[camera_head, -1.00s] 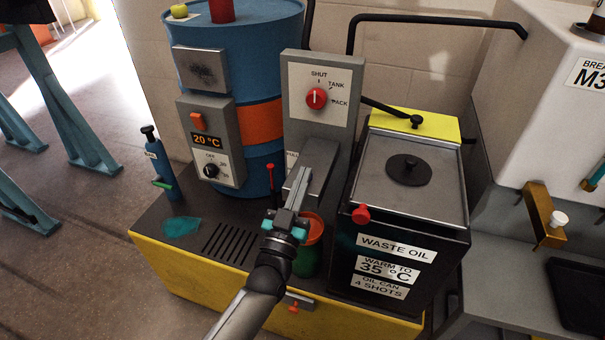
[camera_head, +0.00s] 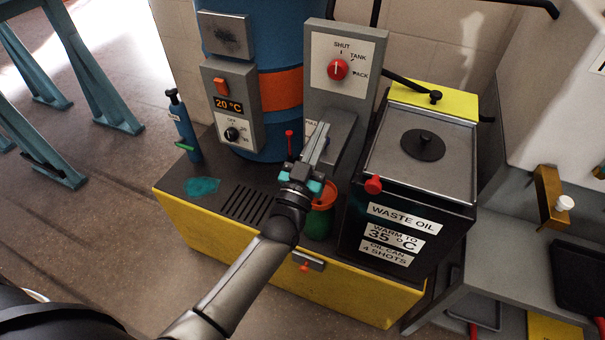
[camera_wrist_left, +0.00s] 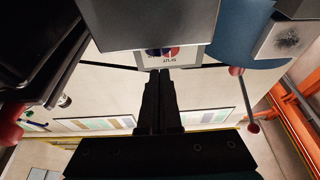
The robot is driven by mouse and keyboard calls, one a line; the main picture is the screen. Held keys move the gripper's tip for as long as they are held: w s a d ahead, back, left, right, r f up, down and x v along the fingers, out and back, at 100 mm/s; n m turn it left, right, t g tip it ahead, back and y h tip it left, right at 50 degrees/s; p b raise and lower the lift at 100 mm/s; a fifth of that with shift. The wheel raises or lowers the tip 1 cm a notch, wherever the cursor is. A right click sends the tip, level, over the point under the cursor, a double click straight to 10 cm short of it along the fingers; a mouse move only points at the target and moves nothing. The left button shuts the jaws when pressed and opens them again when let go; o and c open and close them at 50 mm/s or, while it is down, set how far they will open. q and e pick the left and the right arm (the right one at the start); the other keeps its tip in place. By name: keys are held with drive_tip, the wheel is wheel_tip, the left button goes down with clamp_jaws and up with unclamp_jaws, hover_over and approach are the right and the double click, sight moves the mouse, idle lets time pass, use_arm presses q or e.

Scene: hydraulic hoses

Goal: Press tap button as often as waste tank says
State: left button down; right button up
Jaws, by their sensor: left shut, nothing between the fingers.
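The black waste tank (camera_head: 420,165) with a grey lid stands right of centre. Its labels (camera_head: 390,238) read WASTE OIL, WARM TO 35 °C, OIL CAN 4 SHOTS. A grey post (camera_head: 372,100) carries a red dial (camera_head: 337,70) marked SHUT, TANK and PACK; its pointer is up near SHUT. A grey block (camera_head: 340,135) juts out below it; I cannot make out a tap button. My left gripper (camera_head: 323,130) is shut and empty, its fingers overlapping the block; contact cannot be told. Its shut fingers also show in the left wrist view (camera_wrist_left: 160,75). My right gripper is out of view.
A green can (camera_head: 320,222) with an orange rim stands below the gripper. The blue drum (camera_head: 283,58) carries a heater box (camera_head: 232,105) reading 20 °C, with a dial and an orange switch. A blue bottle (camera_head: 183,125) and a teal patch (camera_head: 202,187) are at left.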

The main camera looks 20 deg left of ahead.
use_arm(q)
drive_tip(key=p+v, duration=0.1)
drive_tip(key=v, duration=0.9)
drive_tip(key=shift+r, duration=0.2)
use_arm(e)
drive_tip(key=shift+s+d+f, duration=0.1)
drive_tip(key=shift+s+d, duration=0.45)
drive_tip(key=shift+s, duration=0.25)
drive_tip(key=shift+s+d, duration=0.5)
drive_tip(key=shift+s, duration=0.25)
use_arm(q)
drive_tip(key=shift+f, duration=0.1)
